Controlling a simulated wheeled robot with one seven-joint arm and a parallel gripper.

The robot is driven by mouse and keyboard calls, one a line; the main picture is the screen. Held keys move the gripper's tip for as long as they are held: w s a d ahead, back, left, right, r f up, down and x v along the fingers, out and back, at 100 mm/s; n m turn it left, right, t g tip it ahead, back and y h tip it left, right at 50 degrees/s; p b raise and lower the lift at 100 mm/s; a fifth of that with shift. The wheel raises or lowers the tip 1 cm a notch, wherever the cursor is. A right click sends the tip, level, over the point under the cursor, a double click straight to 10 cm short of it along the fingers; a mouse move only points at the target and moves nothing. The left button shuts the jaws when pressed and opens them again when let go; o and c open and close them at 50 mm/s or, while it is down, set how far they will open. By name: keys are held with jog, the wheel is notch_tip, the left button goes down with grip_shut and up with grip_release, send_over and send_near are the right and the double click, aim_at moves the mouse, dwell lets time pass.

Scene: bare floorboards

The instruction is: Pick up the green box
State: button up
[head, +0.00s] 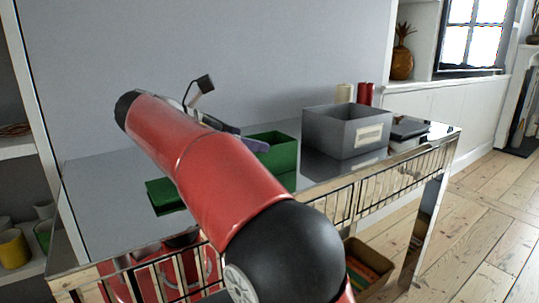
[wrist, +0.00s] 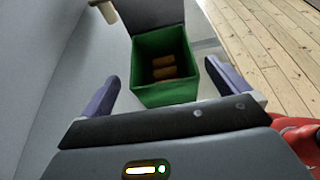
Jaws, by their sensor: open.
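The green box (head: 283,160) is open-topped and stands on the shiny tabletop, partly hidden by my red arm in the head view. In the wrist view the green box (wrist: 165,95) shows brown items (wrist: 163,72) inside it. My gripper (wrist: 161,72) is open and empty, with its bluish fingers wide apart to the left and right of the box in the picture. I cannot tell how far above the box they are. In the head view my arm hides much of the gripper. A flat green piece (head: 160,196) lies further left on the table.
A grey box with a label (head: 335,132) stands right of the green box. Beyond it are red candles (head: 364,93), a cream candle (head: 343,93) and dark stacked items (head: 409,128). A wall (head: 270,50) runs behind the table (head: 105,180). The floor at right is clear.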

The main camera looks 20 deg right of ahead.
aim_at(265, 141)
jog(key=b+x, duration=0.1)
jog(key=x, duration=0.5)
jog(key=shift+d+b, duration=0.15)
jog(key=shift+b, duration=0.15)
jog(key=shift+c, duration=0.4)
jog(key=shift+r, duration=0.1)
jog(key=c, duration=0.8)
jog(key=shift+r, duration=0.1)
